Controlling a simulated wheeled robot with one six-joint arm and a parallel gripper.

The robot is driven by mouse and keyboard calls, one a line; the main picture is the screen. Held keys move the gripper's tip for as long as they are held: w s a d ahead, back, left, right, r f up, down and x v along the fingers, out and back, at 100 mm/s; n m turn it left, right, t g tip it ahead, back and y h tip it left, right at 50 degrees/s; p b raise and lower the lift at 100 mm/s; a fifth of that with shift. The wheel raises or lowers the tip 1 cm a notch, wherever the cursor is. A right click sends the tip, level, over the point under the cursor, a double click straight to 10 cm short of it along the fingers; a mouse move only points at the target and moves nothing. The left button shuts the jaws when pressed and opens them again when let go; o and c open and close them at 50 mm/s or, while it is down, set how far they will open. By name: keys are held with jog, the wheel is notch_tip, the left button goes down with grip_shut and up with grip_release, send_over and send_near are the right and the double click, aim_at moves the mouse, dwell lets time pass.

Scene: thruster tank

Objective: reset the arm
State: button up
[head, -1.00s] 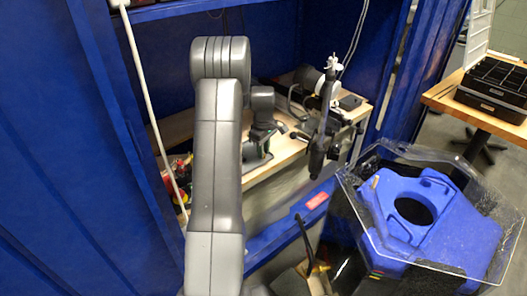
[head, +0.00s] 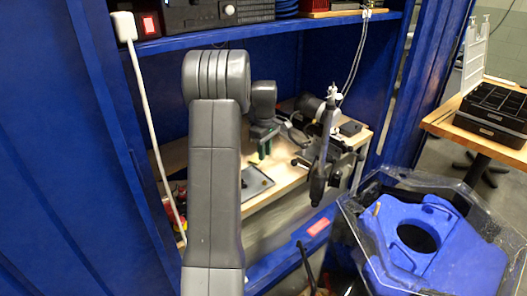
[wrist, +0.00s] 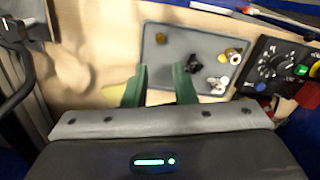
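My gripper (wrist: 160,88) shows two green fingers at the bottom of the wrist view. They stand apart with nothing between them, over the near edge of a grey tray (wrist: 170,75). In the head view my gripper (head: 264,150) hangs above the wooden bench (head: 284,184) inside the blue cabinet, with the tray (head: 250,186) below it. My grey arm (head: 213,180) reaches up in front of the bench and hides part of it.
The tray holds several small parts, among them a black piece (wrist: 195,64) and a white one (wrist: 219,86). A control box (wrist: 280,68) with knobs is right of it. A blue shelf (head: 270,32) spans above. A black stand (head: 322,150) rises to the right.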

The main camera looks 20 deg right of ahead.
aim_at(265, 184)
jog(key=shift+f, duration=0.15)
notch_tip(265, 184, down, 12)
jog(key=shift+r+b, duration=0.25)
jog(key=shift+b, duration=0.05)
jog(key=shift+r, duration=1.65)
jog(key=shift+f, duration=0.15)
